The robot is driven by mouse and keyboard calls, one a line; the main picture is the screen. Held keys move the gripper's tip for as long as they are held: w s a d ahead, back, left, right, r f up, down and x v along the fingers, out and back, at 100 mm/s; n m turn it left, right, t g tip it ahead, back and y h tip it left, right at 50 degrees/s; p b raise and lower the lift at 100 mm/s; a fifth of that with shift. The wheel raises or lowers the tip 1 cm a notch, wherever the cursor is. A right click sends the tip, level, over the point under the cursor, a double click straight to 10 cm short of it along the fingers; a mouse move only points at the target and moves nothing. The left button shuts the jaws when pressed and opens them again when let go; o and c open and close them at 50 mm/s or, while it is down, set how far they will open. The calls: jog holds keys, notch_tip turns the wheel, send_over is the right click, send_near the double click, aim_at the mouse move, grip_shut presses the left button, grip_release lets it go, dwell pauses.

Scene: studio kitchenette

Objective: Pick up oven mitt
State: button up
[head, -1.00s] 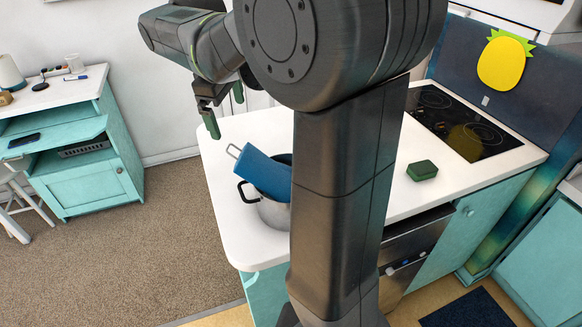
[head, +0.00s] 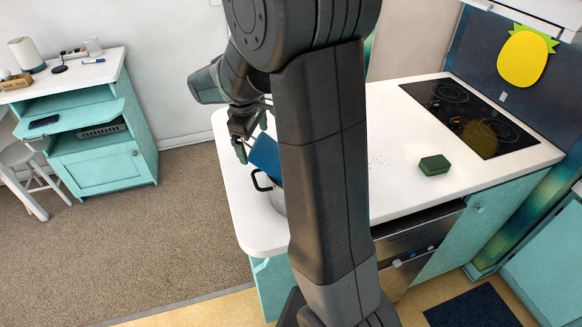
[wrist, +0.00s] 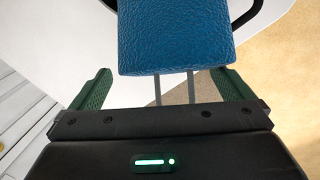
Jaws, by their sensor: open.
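The blue item, which I take to be the oven mitt (head: 265,154), leans up out of a metal pot (head: 276,198) on the white counter. My arm column hides part of both in the head view. My gripper (head: 251,138) is open just above and beside the mitt's upper end. In the wrist view the textured blue mitt (wrist: 175,38) lies ahead, roughly centred between the open green fingers (wrist: 160,74). Two thin metal rods (wrist: 174,87) run from under the mitt toward my gripper. I cannot tell whether any finger touches it.
A dark green block (head: 434,165) lies on the counter (head: 400,195), left of the black cooktop (head: 468,115). A black pot handle (wrist: 258,12) shows beside the mitt. A teal cabinet (head: 105,165) stands apart at the left, with open floor (head: 195,220) between.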

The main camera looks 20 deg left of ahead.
jog(key=shift+f, duration=0.15)
jog(key=c, duration=1.6)
